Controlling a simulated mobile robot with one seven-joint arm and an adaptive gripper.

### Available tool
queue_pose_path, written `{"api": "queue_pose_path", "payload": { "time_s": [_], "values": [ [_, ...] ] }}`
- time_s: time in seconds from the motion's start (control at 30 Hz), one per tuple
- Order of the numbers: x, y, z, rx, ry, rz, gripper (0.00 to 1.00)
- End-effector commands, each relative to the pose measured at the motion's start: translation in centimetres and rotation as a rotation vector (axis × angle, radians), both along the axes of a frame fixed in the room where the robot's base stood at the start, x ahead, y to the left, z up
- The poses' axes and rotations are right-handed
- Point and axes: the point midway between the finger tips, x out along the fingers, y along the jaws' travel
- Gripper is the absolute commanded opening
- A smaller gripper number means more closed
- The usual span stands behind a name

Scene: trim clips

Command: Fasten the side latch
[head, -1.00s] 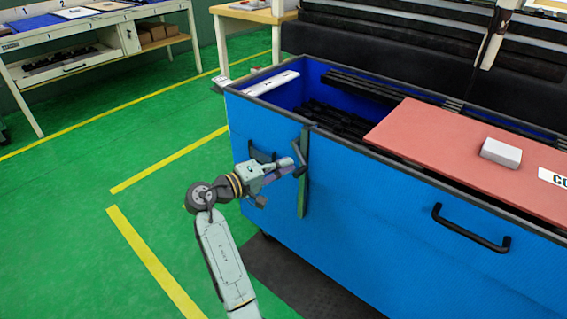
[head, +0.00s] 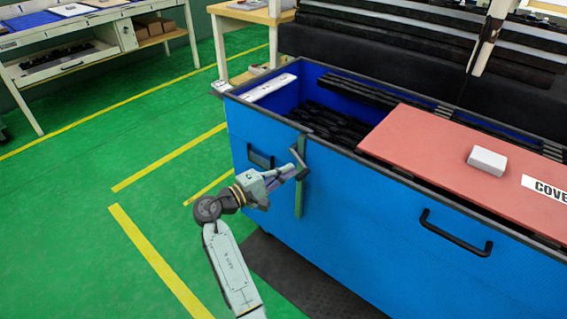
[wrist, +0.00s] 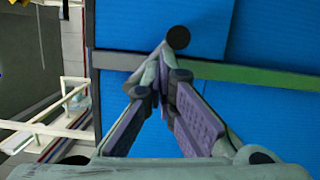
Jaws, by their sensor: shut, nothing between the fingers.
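The side latch is a dark lever (head: 299,162) on a vertical green strip (head: 300,200), on the blue side of a large bin (head: 350,205). My gripper (head: 294,172) is at the lever, in front of the strip. In the wrist view its fingers (wrist: 162,78) are shut with nothing held. The lever's round dark end (wrist: 178,38) shows just beyond the fingertips, and the green strip (wrist: 250,77) runs across behind them. The fingertips overlap the lever in view; I cannot tell whether they touch it. The lever's lower part is partly hidden.
A red cover board (head: 430,150) with a white block (head: 487,160) lies over part of the bin. Black bar handles are on the bin side, one at the right (head: 455,233). Green floor (head: 80,200) is open at the left. A workbench (head: 90,50) stands behind.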

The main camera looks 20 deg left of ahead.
Motion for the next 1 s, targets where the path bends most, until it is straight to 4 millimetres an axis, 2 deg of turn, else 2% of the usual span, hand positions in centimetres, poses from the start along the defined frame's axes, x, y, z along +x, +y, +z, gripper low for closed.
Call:
{"api": "queue_pose_path", "payload": {
  "time_s": [0.03, 0.57, 1.0],
  "values": [
    [0.0, -0.3, 0.7, -0.039, 0.017, -0.004, 0.00],
    [-0.4, -1.3, 1.4, -0.393, 0.145, -0.003, 0.00],
    [-0.4, -1.3, 1.3, -0.392, 0.143, -0.003, 0.00]
  ]
}}
